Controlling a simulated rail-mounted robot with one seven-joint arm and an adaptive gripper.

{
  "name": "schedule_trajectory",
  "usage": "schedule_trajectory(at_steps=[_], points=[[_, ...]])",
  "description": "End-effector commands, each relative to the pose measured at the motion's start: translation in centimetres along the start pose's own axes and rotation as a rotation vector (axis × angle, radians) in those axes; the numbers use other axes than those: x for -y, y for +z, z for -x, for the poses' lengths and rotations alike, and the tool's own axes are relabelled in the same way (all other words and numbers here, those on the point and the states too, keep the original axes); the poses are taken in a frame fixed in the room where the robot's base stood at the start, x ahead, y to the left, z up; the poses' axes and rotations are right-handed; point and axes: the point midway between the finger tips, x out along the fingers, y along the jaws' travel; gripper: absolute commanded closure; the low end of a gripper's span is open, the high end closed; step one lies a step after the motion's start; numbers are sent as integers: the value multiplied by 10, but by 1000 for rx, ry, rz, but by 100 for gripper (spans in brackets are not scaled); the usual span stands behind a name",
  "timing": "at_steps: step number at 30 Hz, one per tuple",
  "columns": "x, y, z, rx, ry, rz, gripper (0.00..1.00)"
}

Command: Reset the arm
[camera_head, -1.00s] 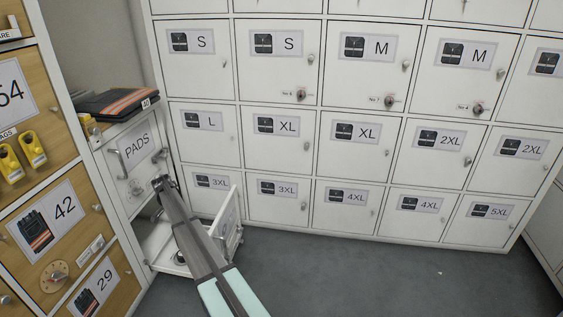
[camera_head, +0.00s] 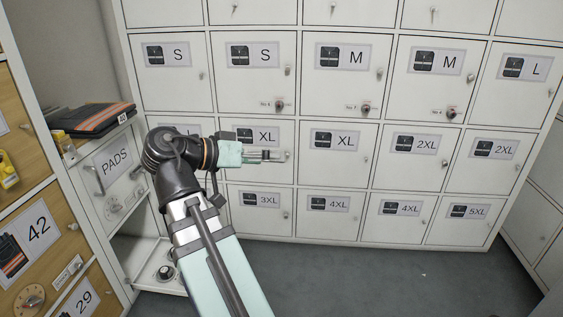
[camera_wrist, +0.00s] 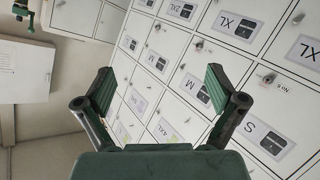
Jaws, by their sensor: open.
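My gripper (camera_head: 282,155) is raised in front of the white lockers and points to the right in the head view, near an XL door. It looks clear of the doors, but the exact gap cannot be told. In the wrist view its two dark green fingers (camera_wrist: 160,88) stand wide apart with nothing between them. My arm is bent at a dark joint, left of the gripper, and hides part of the L and 3XL doors.
White lockers (camera_head: 335,230) with size labels fill the back. A PADS drawer (camera_head: 115,160) is at the left, with folded dark and orange workwear (camera_head: 95,118) on top. An open lower compartment (camera_head: 148,250) is beside my arm. Grey floor (camera_head: 400,275) is clear at the right.

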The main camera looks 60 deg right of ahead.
Motion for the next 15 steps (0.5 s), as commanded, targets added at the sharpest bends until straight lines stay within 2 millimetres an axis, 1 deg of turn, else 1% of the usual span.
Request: schedule_trajectory(at_steps=[1,3,5,8,15], points=[[-23,8,-3,-3,27,-14,6],[-42,11,-4,-7,55,-24,6],[-51,12,-4,-9,72,-30,6],[-57,13,-4,-9,84,-33,6],[-56,12,-4,-9,84,-33,6]])
